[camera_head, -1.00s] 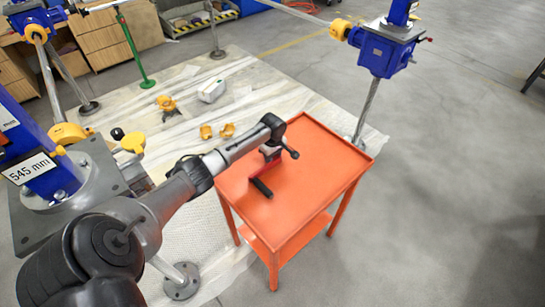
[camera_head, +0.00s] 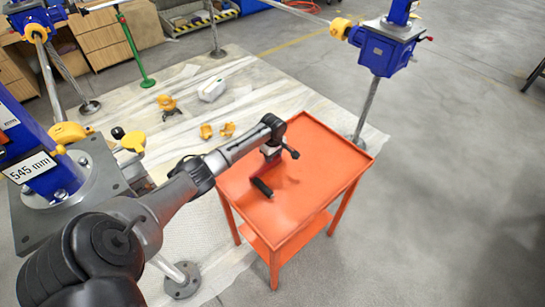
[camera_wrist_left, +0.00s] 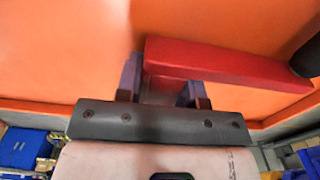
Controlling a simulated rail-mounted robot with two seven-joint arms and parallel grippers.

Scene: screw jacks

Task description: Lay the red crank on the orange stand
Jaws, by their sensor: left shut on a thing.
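The red crank (camera_head: 269,168) with its black handle (camera_head: 262,187) is at the orange stand's top (camera_head: 318,185), towards its left side. My left gripper (camera_head: 271,151) reaches over the stand from the left and is shut on the crank. In the left wrist view the red bar of the crank (camera_wrist_left: 225,65) runs rightward from the fingers (camera_wrist_left: 160,88), with a black part (camera_wrist_left: 308,57) at the right edge. The crank is very low over the top; I cannot tell whether it touches. My right gripper is not in view.
The right and front parts of the stand's top are bare. A blue screw jack (camera_head: 385,50) on a steel post stands behind the stand. Another jack (camera_head: 40,170) is at left. Yellow parts (camera_head: 226,130) lie on the floor sheet.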

